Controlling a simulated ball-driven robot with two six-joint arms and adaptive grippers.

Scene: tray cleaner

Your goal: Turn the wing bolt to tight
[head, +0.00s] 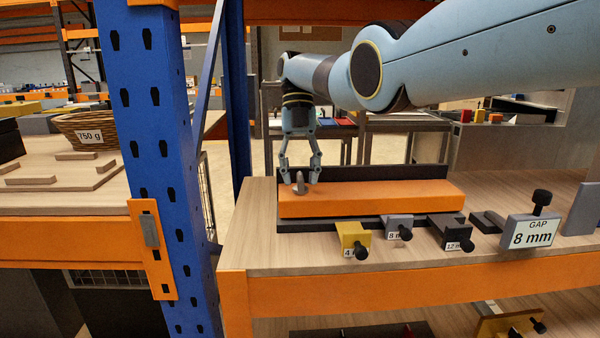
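A small grey upright piece that looks like the wing bolt (300,187) stands near the left end of a long orange bar (375,199). The bar lies on a dark base (300,226) with a raised dark back wall. My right gripper (301,179) points down over the bolt. Its two fingers are spread, one on each side of the bolt, with visible space between them. I cannot tell whether a fingertip touches the bar. My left gripper is not in view.
In front of the bar stand a yellow block (352,236), a grey block (397,222) and a dark block (452,235), each with a black knob. A "GAP 8 mm" sign (531,233) stands at right. A blue post (158,150) rises on the left.

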